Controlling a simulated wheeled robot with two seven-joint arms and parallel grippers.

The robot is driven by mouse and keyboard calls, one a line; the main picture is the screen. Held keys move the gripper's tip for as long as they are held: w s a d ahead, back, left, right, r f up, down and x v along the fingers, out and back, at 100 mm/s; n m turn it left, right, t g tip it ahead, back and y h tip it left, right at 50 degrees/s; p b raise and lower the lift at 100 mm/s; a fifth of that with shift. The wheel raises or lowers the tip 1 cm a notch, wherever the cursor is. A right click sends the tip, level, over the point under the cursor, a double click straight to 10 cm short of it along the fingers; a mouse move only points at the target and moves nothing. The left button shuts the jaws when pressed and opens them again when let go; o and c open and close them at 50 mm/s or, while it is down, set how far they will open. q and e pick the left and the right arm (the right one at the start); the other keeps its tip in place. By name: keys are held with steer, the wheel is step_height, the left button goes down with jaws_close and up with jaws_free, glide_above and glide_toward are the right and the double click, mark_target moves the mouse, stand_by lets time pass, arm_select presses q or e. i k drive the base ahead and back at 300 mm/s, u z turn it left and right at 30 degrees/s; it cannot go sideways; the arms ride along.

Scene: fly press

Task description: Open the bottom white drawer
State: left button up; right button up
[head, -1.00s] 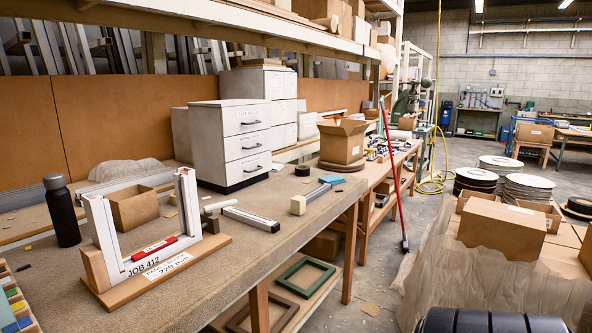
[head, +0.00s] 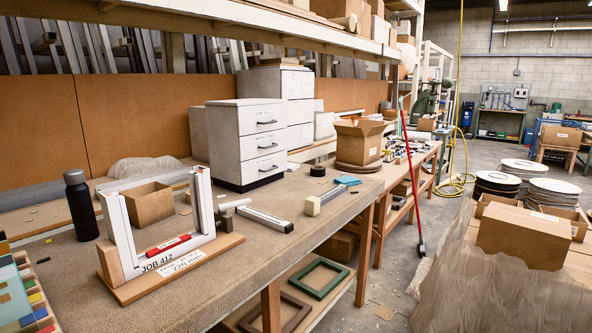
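A white drawer unit (head: 247,143) with a dark base stands on the workbench, left of the picture's middle. Its front faces right and has three drawers with dark handles. The bottom white drawer (head: 264,167) is closed, flush with the ones above. Its dark handle (head: 268,170) is in plain view. Neither of my grippers is in the head view.
A white frame on a wooden base (head: 165,257), a dark bottle (head: 80,205) and a metal bar (head: 265,219) are on the workbench (head: 330,225). A blue pad (head: 347,180) lies right of the drawers. An open cardboard box (head: 360,140) stands farther back.

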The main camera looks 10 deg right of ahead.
mark_target(252, 170)
steer(key=z, duration=1.05)
steer(key=i, duration=4.15)
steer(key=u, duration=3.95)
steer(key=i, duration=0.1)
steer(key=z, duration=0.5)
